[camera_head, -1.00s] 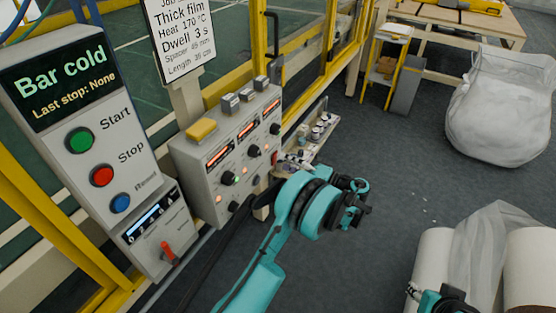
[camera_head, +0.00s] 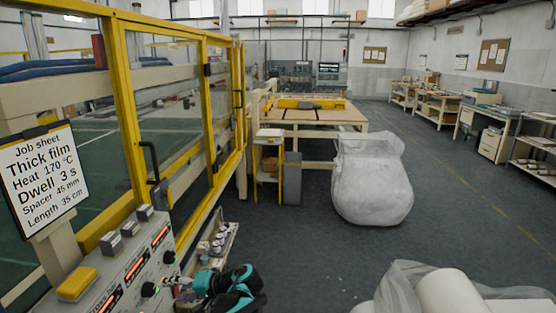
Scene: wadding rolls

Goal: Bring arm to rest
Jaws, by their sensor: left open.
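My left arm shows only at the bottom of the head view, as teal and black links. My left gripper (camera_head: 180,283) is small and partly hidden there, just right of the knobs on the grey control panel (camera_head: 135,270). It is open, and I see nothing held in it. I cannot tell whether it touches the panel. My right arm and gripper are out of view.
A job sheet (camera_head: 38,180) stands left, beside a yellow-framed guard (camera_head: 130,115). A low shelf (camera_head: 222,248) with small spools is just beyond my gripper. The floor (camera_head: 310,250) between is clear.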

